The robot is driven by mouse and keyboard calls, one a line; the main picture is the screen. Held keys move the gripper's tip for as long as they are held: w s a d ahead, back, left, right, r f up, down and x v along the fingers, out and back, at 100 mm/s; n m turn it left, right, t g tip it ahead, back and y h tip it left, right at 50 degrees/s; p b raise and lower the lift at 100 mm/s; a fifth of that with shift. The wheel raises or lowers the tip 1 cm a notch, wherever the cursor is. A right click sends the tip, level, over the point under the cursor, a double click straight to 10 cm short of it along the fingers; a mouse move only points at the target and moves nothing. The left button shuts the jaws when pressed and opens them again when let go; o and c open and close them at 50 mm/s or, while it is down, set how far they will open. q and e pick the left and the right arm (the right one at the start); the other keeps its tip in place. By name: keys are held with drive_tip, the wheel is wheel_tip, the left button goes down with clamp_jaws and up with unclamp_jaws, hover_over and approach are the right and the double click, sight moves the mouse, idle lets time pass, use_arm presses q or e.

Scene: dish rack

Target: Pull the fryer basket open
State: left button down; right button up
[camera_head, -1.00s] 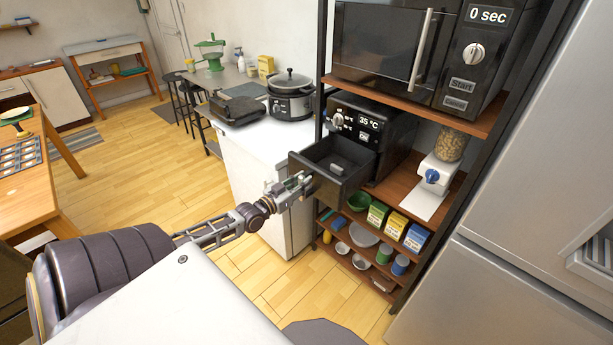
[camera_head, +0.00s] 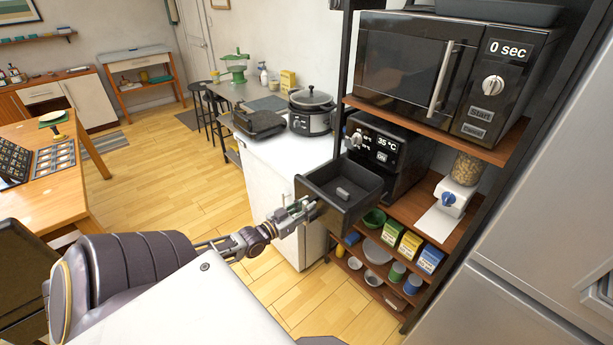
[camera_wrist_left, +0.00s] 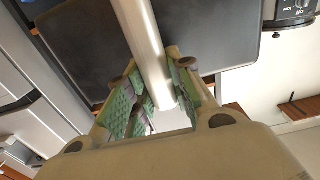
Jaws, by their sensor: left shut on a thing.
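The air fryer (camera_head: 405,150) is a black box on the middle shelf of the rack, with a display reading 35 °C. Its black basket (camera_head: 352,207) is pulled out of the front like a drawer, and a small grey item (camera_head: 343,193) lies inside. My left gripper (camera_head: 301,209) is at the basket's front. In the left wrist view its green-padded fingers (camera_wrist_left: 155,95) are closed around the pale bar handle (camera_wrist_left: 145,40) against the dark basket front (camera_wrist_left: 215,40). My right gripper is not in view.
A microwave (camera_head: 440,70) sits on the shelf above. A cereal dispenser (camera_head: 455,185) stands right of the fryer. Bowls, cans and boxes (camera_head: 409,246) fill the lower shelf. A white counter (camera_head: 270,160) with a cooker (camera_head: 311,112) is to the left, and the floor (camera_head: 200,180) is open beyond.

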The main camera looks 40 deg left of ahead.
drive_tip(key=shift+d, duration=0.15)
use_arm(q)
drive_tip(key=c, duration=1.3)
unclamp_jaws()
drive_tip(key=shift+o, duration=0.3)
drive_tip(key=s, duration=1.2)
drive_tip(key=shift+a, duration=0.4)
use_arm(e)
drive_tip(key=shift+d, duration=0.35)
use_arm(q)
drive_tip(key=shift+f, duration=0.1)
